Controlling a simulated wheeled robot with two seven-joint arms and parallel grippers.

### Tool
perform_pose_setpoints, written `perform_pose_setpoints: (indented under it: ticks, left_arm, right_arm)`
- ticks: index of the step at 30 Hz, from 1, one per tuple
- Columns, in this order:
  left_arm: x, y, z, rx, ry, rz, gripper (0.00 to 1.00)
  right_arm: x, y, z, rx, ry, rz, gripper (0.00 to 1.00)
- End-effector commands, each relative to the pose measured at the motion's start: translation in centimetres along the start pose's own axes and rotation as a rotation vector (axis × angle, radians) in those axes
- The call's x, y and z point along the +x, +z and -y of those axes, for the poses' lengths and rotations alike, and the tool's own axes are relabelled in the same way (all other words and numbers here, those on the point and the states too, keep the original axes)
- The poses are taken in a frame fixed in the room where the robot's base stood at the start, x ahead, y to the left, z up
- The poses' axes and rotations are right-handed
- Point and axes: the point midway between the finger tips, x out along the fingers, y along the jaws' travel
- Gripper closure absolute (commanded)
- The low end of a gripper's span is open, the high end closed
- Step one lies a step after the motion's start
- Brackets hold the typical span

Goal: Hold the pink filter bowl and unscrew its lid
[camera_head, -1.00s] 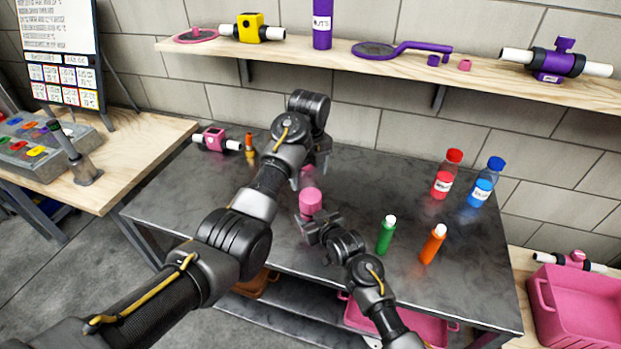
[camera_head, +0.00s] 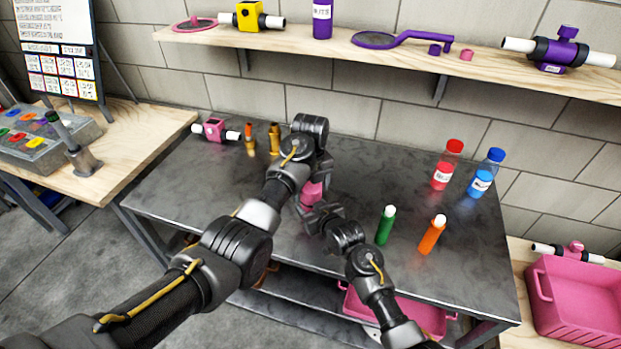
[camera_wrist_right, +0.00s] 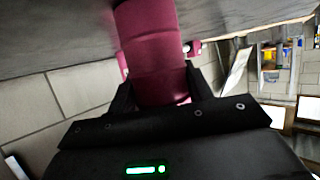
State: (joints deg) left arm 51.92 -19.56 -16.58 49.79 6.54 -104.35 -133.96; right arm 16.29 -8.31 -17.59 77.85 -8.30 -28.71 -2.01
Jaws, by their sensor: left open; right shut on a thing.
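The pink filter bowl (camera_head: 313,192) stands on the dark metal table, partly hidden by my two grippers. In the right wrist view the pink bowl (camera_wrist_right: 155,65) lies between the two black fingers. My right gripper (camera_head: 310,215) is shut on it from the near side. My left gripper (camera_head: 319,170) is open, just above and behind the bowl's top, pointing down. Its fingertips are mostly hidden, and I cannot tell whether they touch the lid. The lid cannot be made out separately from the bowl in the head view.
A green bottle (camera_head: 386,225) and an orange bottle (camera_head: 432,235) stand right of my right arm. Red (camera_head: 446,165) and blue (camera_head: 485,175) bottles stand farther back. A pink filter housing (camera_head: 214,130) and brass fittings (camera_head: 274,138) are at back left. A shelf (camera_head: 400,62) runs along the wall.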

Motion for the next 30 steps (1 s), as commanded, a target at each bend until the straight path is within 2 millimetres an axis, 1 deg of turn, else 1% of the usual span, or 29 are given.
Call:
perform_pose_setpoints:
  ticks: [1,4,12,22,23,26,29,30]
  left_arm:
    - [0.41,-0.01,-0.02,0.0,0.001,0.0,0.26]
    - [0.82,0.0,-0.02,0.0,0.001,0.001,0.26]
    - [0.91,0.01,-0.02,0.0,0.0,0.001,0.26]
    - [0.88,0.01,-0.01,0.0,0.0,0.001,0.69]
    - [0.88,0.01,-0.01,0.0,0.0,0.001,0.72]
    - [0.87,0.01,-0.02,-0.033,0.0,0.001,0.72]
    - [0.86,0.02,-0.03,-0.181,0.0,0.001,0.72]
    - [0.86,0.02,-0.04,-0.27,0.0,0.001,0.72]
  right_arm:
    - [0.0,0.3,0.01,0.0,0.0,0.006,1.0]
    - [0.0,0.3,0.0,0.0,0.0,0.006,1.0]
    - [0.0,0.3,0.0,0.0,0.0,0.006,1.0]
    - [0.01,0.3,0.0,0.001,0.0,0.006,1.0]
    - [0.0,0.3,-0.01,0.001,0.0,0.006,1.0]
    - [0.01,0.3,-0.01,0.001,0.0,0.006,1.0]
    - [0.0,0.3,-0.02,0.001,0.0,0.006,1.0]
    - [0.0,0.3,-0.03,0.001,0.001,0.006,1.0]
